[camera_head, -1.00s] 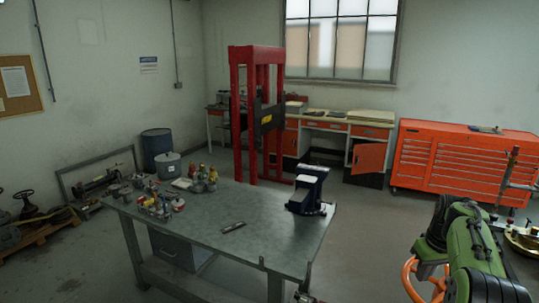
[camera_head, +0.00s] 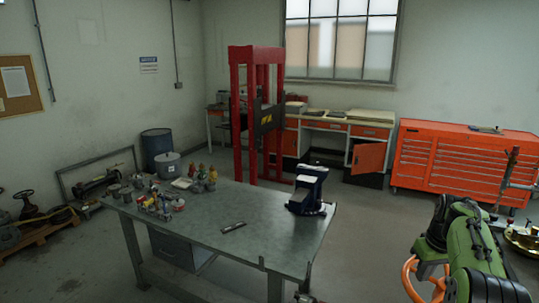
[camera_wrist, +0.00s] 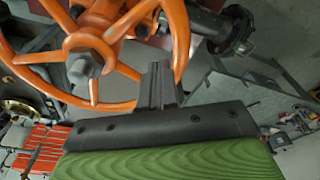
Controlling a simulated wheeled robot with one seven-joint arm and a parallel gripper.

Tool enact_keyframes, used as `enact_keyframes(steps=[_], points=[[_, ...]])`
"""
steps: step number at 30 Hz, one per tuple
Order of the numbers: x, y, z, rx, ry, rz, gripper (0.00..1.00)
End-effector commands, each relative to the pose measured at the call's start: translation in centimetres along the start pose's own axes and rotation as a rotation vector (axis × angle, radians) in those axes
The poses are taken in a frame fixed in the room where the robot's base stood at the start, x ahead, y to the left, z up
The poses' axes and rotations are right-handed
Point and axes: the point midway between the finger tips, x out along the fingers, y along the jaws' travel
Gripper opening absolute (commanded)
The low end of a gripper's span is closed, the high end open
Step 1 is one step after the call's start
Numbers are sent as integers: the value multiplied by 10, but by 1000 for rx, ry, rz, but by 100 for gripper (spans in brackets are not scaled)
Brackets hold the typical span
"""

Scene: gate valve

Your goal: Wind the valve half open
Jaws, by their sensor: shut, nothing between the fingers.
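The valve's orange handwheel (camera_wrist: 97,92) fills the upper left of the wrist view, with its spokes meeting at a hub and nut (camera_wrist: 85,68). In the head view, part of the orange wheel (camera_head: 408,283) shows at the lower right, mostly hidden by my green arm. My gripper (camera_wrist: 160,75) is shut and empty in the wrist view. Its dark fingertips overlap the lower right of the wheel, near the rim. I cannot tell whether they touch it. The fingers are hidden in the head view. The valve's stem and gate position cannot be made out.
A steel workbench (camera_head: 262,240) with a dark vise (camera_head: 307,190) stands left of my arm. A red press frame (camera_head: 237,110) stands behind it. An orange tool cabinet (camera_head: 460,160) is along the back right wall. A brass part (camera_head: 523,238) lies right of my arm.

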Motion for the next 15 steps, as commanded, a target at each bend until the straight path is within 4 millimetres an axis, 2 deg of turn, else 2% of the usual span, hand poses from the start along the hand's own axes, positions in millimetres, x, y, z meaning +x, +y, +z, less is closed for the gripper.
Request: enact_keyframes(steps=[15], points=[[26, 0, 4, 0, -1, 0, 0]])
